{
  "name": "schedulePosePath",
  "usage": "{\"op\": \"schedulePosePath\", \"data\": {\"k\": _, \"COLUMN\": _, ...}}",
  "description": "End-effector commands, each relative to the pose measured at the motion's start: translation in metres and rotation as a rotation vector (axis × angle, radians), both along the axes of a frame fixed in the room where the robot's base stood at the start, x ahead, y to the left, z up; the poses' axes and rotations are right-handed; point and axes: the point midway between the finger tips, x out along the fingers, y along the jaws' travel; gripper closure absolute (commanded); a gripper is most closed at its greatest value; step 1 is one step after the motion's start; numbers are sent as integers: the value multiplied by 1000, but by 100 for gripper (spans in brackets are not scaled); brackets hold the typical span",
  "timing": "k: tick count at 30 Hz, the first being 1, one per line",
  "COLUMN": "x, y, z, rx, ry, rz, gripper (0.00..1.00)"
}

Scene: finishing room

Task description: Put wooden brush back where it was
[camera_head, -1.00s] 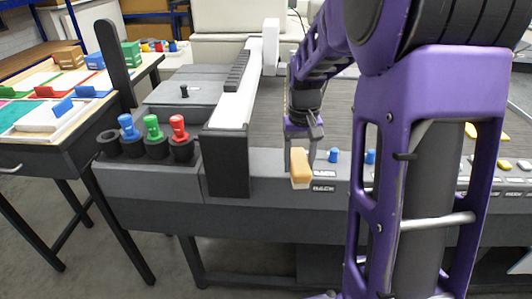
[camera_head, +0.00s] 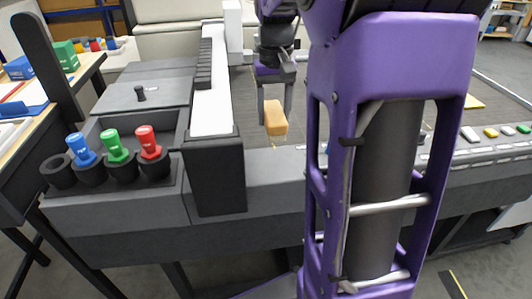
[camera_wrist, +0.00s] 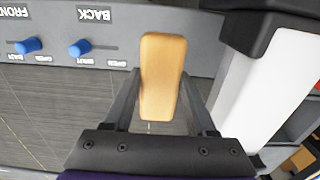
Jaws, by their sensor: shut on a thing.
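The wooden brush (camera_head: 275,118) shows as a tan, rounded wooden block; any bristles are out of sight. My gripper (camera_head: 274,102) is shut on it and holds it over the dark bed near the machine's front rail, right of the white fence. In the wrist view the brush (camera_wrist: 163,75) sits between the two fingers of my gripper (camera_wrist: 163,95), its far end toward the grey rail with the "BACK" label. I cannot tell from these views how high it is above the bed.
Blue, green and red handled tools (camera_head: 116,146) stand in dark cups left of the white fence (camera_head: 212,100). Blue knobs (camera_wrist: 79,48) sit on the front rail. Several coloured pieces (camera_head: 497,131) line the rail at right. A table with coloured blocks (camera_head: 64,55) stands at far left.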

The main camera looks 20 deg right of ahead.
Motion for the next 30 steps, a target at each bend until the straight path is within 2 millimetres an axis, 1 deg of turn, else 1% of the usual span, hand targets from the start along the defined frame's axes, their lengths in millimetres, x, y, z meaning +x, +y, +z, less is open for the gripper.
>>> {"op": "schedulePosePath", "data": {"k": 1, "x": -1, "y": 0, "z": -13, "rx": 2, "ry": 6, "rz": 0, "gripper": 100}}
{"op": "schedulePosePath", "data": {"k": 3, "x": -1, "y": 0, "z": -24, "rx": 1, "ry": 5, "rz": 0, "gripper": 100}}
{"op": "schedulePosePath", "data": {"k": 10, "x": -1, "y": 0, "z": -49, "rx": 1, "ry": 4, "rz": 0, "gripper": 100}}
{"op": "schedulePosePath", "data": {"k": 16, "x": -1, "y": 0, "z": -82, "rx": 1, "ry": 5, "rz": 0, "gripper": 100}}
{"op": "schedulePosePath", "data": {"k": 19, "x": -1, "y": 0, "z": -90, "rx": 1, "ry": 3, "rz": 0, "gripper": 100}}
{"op": "schedulePosePath", "data": {"k": 27, "x": 0, "y": 0, "z": -90, "rx": 0, "ry": 1, "rz": 1, "gripper": 100}}
{"op": "schedulePosePath", "data": {"k": 30, "x": 0, "y": 0, "z": -94, "rx": 1, "ry": 2, "rz": 1, "gripper": 100}}
